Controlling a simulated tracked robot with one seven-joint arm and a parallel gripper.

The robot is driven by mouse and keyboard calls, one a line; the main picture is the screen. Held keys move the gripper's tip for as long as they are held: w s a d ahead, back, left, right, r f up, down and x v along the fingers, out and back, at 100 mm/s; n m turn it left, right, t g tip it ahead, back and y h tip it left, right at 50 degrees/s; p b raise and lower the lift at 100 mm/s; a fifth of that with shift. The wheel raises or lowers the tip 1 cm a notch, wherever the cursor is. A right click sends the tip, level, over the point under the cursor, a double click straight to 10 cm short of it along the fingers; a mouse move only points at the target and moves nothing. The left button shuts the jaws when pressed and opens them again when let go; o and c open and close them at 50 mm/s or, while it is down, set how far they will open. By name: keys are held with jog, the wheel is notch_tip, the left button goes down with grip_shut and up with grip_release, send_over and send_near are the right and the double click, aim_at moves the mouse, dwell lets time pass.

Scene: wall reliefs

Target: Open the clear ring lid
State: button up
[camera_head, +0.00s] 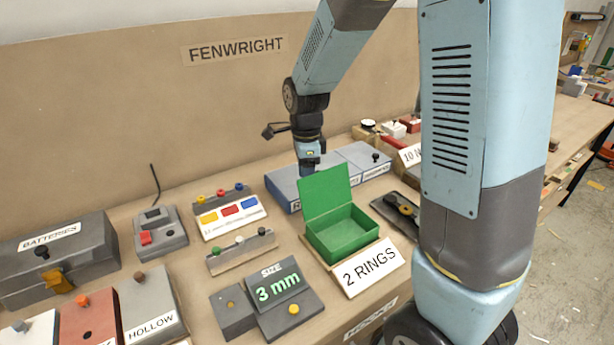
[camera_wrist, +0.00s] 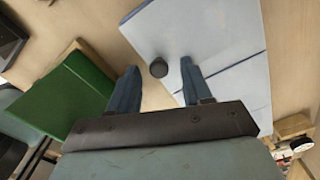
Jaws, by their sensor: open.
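A long blue-grey box (camera_head: 282,186) with a pale top stands behind the green box in the head view. Its front labels are mostly hidden; one begins with R. In the wrist view, a pale lid panel (camera_wrist: 208,35) carries a small dark round knob (camera_wrist: 158,68). I cannot tell from its look whether this panel is clear. The panel looks shut. My gripper (camera_wrist: 160,65) is open, with the knob showing between its fingertips; contact cannot be told. In the head view my gripper (camera_head: 307,176) points down at the box's left part, its tips partly hidden by the green lid.
A green box (camera_head: 340,232) with its lid (camera_head: 326,192) raised stands in front, beside a "2 RINGS" sign (camera_head: 371,268). Another dark knob (camera_head: 375,157) sits on the blue-grey box's right part. Coloured button panels (camera_head: 233,213) lie to the left.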

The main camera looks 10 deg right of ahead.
jog(key=shift+f, duration=0.35)
grip_shut()
dwell(0.3)
jog(key=shift+r, duration=0.1)
